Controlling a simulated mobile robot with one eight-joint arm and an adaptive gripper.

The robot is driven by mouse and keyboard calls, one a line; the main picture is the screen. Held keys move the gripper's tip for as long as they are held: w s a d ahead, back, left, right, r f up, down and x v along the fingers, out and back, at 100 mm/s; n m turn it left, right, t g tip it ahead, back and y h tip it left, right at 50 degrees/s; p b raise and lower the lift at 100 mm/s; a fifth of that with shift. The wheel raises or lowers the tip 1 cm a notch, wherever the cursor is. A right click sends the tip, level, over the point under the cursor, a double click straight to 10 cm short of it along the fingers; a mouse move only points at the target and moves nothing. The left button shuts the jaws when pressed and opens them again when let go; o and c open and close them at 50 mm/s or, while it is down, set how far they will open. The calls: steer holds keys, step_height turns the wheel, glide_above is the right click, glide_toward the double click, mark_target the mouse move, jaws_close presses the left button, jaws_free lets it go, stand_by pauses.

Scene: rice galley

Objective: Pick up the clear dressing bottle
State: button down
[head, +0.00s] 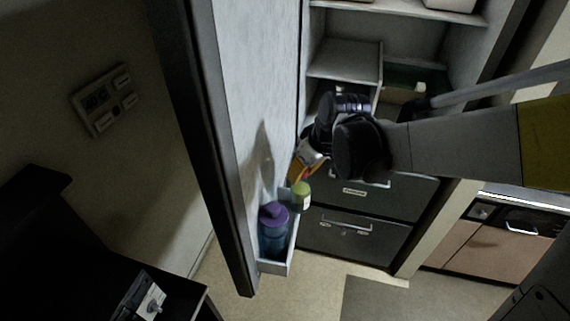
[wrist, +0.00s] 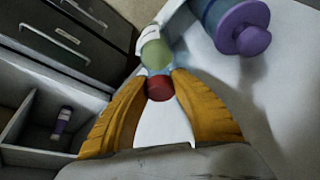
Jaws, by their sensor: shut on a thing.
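The clear dressing bottle shows in the wrist view mainly as a red cap (wrist: 160,88) between my fingertips, with a little pale, see-through body beyond it. My gripper (wrist: 159,80) has its orange fingers closed on it at the cap end. In the head view my gripper (head: 304,173) is at the door bin, and a small red spot of the cap (head: 306,175) shows by its fingertips. Most of the bottle's body is hidden. I cannot tell whether it still rests in the bin.
A green-topped container (head: 302,196) is close beside the held bottle. A blue bottle with a purple lid (head: 273,232) stands in the white door bin (head: 274,267). Dark drawers (head: 352,232) and grey shelves (head: 343,62) are behind. A small purple-and-white item (wrist: 62,121) sits in a compartment.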

steer(key=s+d, duration=0.4)
steer(key=d, duration=1)
steer(key=shift+d, duration=0.35)
